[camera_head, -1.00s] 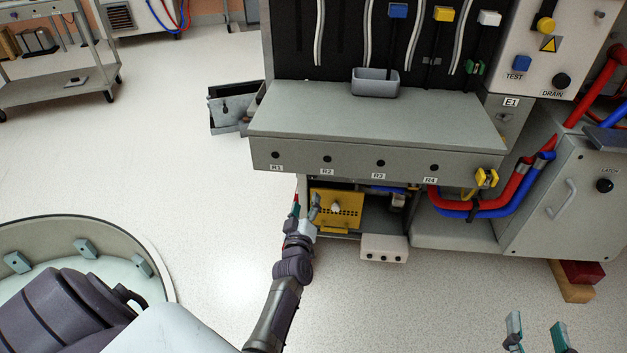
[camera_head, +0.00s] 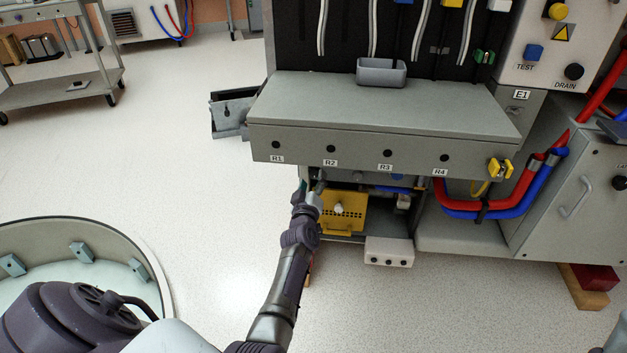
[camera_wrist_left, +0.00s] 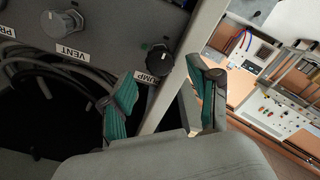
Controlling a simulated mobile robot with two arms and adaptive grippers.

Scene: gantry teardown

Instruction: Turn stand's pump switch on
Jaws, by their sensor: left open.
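The pump switch (camera_wrist_left: 160,60) is a round black knob with a light mark, on a grey panel beside a PUMP label (camera_wrist_left: 156,80) in the left wrist view. My left gripper (camera_wrist_left: 163,73) is open, its two green-padded fingers apart on either side of the knob's line of sight. I cannot tell how far the fingertips are from the knob. In the head view my left gripper (camera_head: 313,187) is under the front edge of the stand (camera_head: 385,110), left of a yellow perforated plate (camera_head: 343,213). The arm hides the switch there.
A grey VENT knob (camera_wrist_left: 62,23) sits left of the pump switch, with grey hoses (camera_wrist_left: 60,70) below. A white box (camera_head: 388,252) sticks out low at the stand's front. Red and blue hoses (camera_head: 485,208) run at the right.

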